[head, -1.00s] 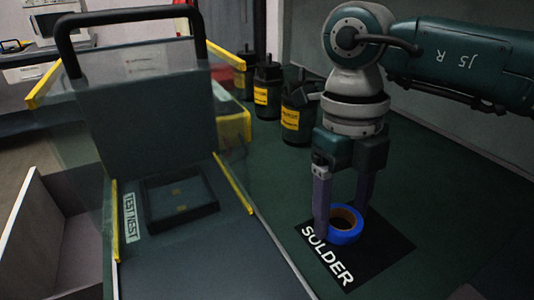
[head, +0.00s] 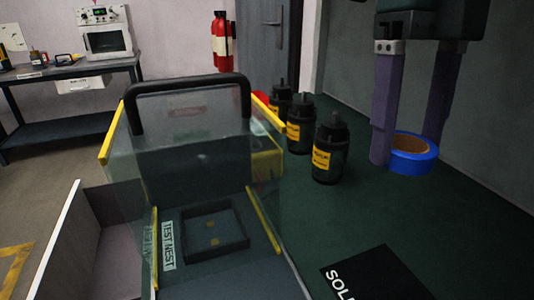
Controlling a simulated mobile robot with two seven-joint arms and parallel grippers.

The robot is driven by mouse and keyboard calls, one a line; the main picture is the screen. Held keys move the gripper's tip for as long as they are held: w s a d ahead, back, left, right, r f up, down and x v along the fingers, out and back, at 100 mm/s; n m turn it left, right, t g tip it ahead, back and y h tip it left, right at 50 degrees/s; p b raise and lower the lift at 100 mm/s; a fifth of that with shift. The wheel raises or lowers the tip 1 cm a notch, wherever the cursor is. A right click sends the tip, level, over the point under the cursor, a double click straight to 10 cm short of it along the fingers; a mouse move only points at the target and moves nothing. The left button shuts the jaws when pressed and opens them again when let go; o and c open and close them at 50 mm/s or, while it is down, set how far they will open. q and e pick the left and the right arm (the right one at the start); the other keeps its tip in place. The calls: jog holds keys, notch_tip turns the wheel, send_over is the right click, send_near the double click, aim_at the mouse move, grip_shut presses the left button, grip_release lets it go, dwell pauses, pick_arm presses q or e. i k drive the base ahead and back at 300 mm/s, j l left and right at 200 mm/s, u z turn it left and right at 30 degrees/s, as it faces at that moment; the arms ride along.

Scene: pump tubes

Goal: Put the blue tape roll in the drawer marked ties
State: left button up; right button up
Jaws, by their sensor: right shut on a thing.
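The blue tape roll (head: 414,166) is at the right of the head view, a blue ring with a tan core. My right gripper (head: 407,150) points down with its purple fingers on either side of the roll and is shut on it. The roll is clear of the black SOLDER mat (head: 372,279) and appears raised; its exact height above the green surface is hard to tell. My left gripper is out of view. No marking that reads ties shows. A white drawer-like box (head: 84,84) hangs under the far bench, its label too small to read.
A clear-sided test nest fixture with a black handle (head: 188,85) stands in the middle. Several black bottles with yellow labels (head: 325,160) stand between it and my right gripper. An open pale-walled compartment (head: 58,245) is at lower left. A far bench (head: 60,70) stands behind.

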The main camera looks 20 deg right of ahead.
aim_at(132, 269)
jog(key=k+j, duration=0.35)
jog(key=j, duration=0.15)
jog(key=k+j, duration=0.4)
